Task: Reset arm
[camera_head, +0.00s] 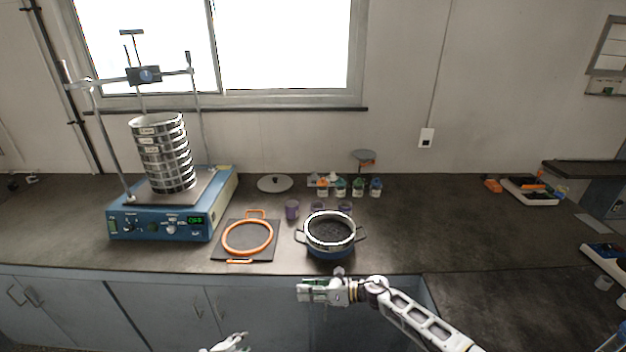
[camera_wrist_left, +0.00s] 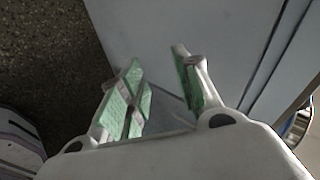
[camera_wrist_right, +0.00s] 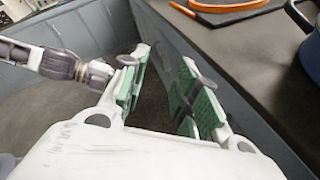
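My left gripper (camera_head: 238,341) shows at the bottom edge of the head view, in front of the cabinets and below the counter. In the left wrist view its green-padded fingers (camera_wrist_left: 163,80) are apart with nothing between them. My right gripper (camera_head: 303,290) is just in front of the counter's front edge, below the pot, pointing left. In the right wrist view its fingers (camera_wrist_right: 162,75) are also apart and empty. A tilted stack of metal sieves (camera_head: 163,155) stands on the blue shaker (camera_head: 170,228) under its clamp bar (camera_head: 145,75).
A blue pot (camera_head: 330,252) with a metal ring on top stands near the front edge. Left of it, an orange ring (camera_head: 247,251) lies on a dark mat. Behind are purple cups (camera_head: 292,209), small bottles (camera_head: 340,188) and a grey lid (camera_head: 275,184). The counter's right middle is clear.

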